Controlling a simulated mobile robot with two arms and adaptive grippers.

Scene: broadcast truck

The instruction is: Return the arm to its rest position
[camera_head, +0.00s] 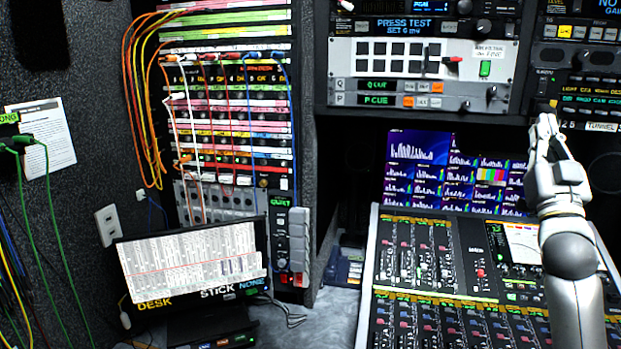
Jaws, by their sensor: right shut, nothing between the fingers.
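My right arm comes in from the lower right in the head view. Its white right gripper (547,122) points upward, with its fingers shut and nothing held between them. It is in front of the right end of the monitor screen and the lower part of the upper right rack. The hand overlaps the right part of the mixing console (440,258) in the picture. I cannot tell how far the fingers are from the rack behind. My left gripper is not in view.
A patch bay (225,110) with orange, white, red and blue cables stands at the left. A small screen (192,262) sits below it. A rack panel (420,72) with buttons hangs above the dark monitor screen (418,150). A paper sheet (48,140) is on the left wall.

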